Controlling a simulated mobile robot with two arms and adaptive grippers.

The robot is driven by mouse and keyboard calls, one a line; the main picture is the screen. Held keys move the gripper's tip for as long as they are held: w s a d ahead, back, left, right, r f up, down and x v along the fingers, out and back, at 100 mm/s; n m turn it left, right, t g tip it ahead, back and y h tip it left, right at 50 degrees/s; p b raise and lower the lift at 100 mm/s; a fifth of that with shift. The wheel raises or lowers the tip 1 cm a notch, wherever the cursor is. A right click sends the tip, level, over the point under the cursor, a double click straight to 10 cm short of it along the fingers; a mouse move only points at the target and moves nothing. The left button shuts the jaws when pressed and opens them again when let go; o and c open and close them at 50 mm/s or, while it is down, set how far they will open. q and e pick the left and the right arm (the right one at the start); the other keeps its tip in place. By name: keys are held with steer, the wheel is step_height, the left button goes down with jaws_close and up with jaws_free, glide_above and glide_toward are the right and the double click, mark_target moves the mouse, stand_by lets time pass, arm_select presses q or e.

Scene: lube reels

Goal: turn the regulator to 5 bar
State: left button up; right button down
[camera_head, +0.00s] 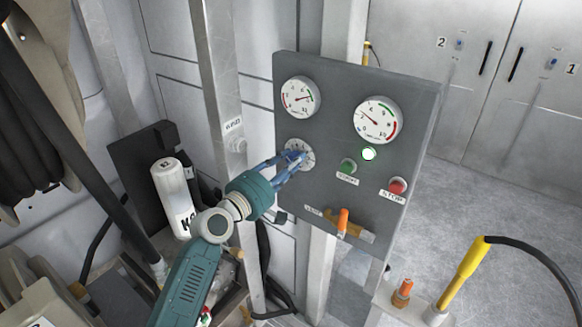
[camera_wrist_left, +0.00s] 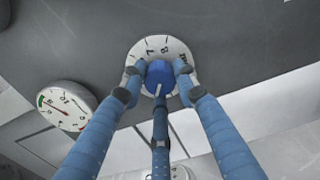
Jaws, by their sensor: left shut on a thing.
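The regulator is a blue knob (camera_wrist_left: 159,75) with a white pointer line, set on a white numbered dial (camera_wrist_left: 176,46). In the head view the dial (camera_head: 294,146) sits at the lower left of the grey control panel (camera_head: 330,95), with the knob mostly hidden by my fingers. My left gripper (camera_head: 297,158) is shut on the knob. In the left wrist view its blue fingers (camera_wrist_left: 157,90) surround the knob from both sides and from below. Numbers 7 and 8 show at the dial's top; much of the scale is covered. My right gripper is not in view.
Above the dial is a gauge (camera_head: 300,97), with another gauge (camera_head: 378,120) to its right. A green START button (camera_head: 348,166), a lit lamp (camera_head: 369,154), a red STOP button (camera_head: 397,186) and an orange-handled valve (camera_head: 343,221) are close by.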

arm_select(q)
steer(key=m+b, duration=0.1)
steer(key=m, duration=0.2)
steer(key=m+b, duration=0.1)
steer(key=m, duration=0.3)
steer(key=shift+w+a+b, duration=0.1)
steer(key=shift+a+b, duration=0.1)
steer(key=shift+b, duration=0.1)
steer(key=m+b, duration=0.1)
steer(key=m, duration=0.4)
steer(key=shift+r, duration=0.2)
steer(key=shift+r+m, duration=0.15)
steer(key=shift+m, duration=0.75)
steer(key=shift+r, duration=0.1)
steer(key=o, duration=1.2)
steer(key=shift+c, duration=0.2)
